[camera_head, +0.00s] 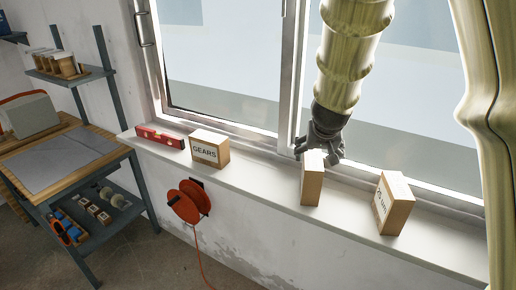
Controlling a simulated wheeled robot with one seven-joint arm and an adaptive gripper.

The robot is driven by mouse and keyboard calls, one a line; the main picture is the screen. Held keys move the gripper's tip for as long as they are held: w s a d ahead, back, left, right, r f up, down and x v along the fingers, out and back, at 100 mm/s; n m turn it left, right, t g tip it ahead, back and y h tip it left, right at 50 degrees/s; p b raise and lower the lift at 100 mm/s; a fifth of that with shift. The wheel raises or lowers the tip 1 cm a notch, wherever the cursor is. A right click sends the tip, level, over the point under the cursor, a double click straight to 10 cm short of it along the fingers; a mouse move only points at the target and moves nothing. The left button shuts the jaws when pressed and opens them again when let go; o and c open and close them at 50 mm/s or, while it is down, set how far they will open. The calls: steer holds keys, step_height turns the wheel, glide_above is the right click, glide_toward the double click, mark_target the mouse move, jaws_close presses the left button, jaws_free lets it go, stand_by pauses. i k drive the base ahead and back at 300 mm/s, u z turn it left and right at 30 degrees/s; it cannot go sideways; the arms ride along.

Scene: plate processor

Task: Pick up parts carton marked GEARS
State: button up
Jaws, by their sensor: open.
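The carton marked GEARS (205,152) stands on the white windowsill (262,172), left of the middle. Its label faces the room. My gripper (319,156) points down, well to the right of the GEARS carton. It is at the top of a second carton (312,186), whose label I cannot see. The jaws are open. I cannot tell whether the fingers touch that carton, because they overlap it in the picture. A third carton (391,205) with a partly readable label stands further right on the sill.
A red spirit level (160,137) lies left of the GEARS carton. An orange cable reel (187,201) hangs on the wall below the sill. The window frame (289,80) rises behind the sill. A workbench (62,168) stands at the left. The sill between the GEARS and second cartons is clear.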

mark_target(211, 149)
steer(key=u, duration=3)
steer(key=k, duration=1.05)
steer(key=z, duration=1.85)
steer(key=i, duration=1)
steer(key=u, duration=0.05)
